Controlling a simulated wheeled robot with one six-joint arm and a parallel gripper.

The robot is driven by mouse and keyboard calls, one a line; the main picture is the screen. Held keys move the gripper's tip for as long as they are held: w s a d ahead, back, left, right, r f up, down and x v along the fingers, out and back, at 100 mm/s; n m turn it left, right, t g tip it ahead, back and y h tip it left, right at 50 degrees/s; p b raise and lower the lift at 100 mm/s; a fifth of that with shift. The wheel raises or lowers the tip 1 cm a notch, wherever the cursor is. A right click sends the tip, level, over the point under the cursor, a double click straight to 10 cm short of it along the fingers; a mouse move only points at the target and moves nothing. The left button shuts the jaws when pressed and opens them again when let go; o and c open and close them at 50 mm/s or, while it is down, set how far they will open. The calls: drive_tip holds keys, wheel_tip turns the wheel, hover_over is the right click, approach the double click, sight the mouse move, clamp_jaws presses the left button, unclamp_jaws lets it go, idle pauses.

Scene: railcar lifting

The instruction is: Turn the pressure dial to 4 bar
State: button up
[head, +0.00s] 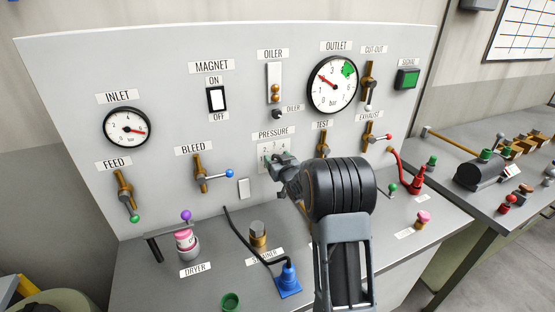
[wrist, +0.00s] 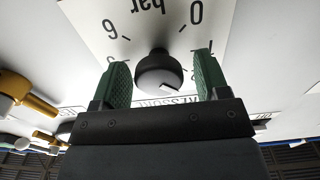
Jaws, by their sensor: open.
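The pressure dial's black round knob (wrist: 158,72) stands out from its white scale plate (wrist: 118,20) in the wrist view. The plate appears upside down there, with 0, 6 and "bar" readable; the other numbers are hidden or cut off. A white mark on the knob's face points toward the lower right of that picture; its exact reading cannot be told. My gripper (wrist: 160,82) is open, with one green finger pad on each side of the knob and visible gaps. In the head view my gripper (head: 279,160) is at the plate under the PRESSURE label (head: 273,133) and hides the knob.
The outlet gauge (head: 332,84) has its red needle toward the upper left, outside the green zone. The test valve (head: 323,145), exhaust valve (head: 371,139) and bleed valve (head: 205,174) stand out from the panel nearby. A blue connector (head: 289,280) with a black hose is on the bench below.

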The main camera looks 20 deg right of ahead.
drive_tip(key=c, duration=0.9)
drive_tip(key=m+b, duration=0.2)
drive_tip(key=m, duration=0.1)
drive_tip(key=shift+d+f+b, duration=0.1)
drive_tip(key=shift+f+b, duration=0.05)
drive_tip(key=shift+b, duration=0.15)
drive_tip(key=m+b, duration=0.1)
drive_tip(key=m, duration=0.4)
drive_tip(key=shift+m, duration=0.3)
drive_tip(key=m, duration=0.4)
drive_tip(key=shift+d, duration=0.1)
drive_tip(key=shift+m+p, duration=0.3)
drive_tip(key=shift+m, duration=2.2)
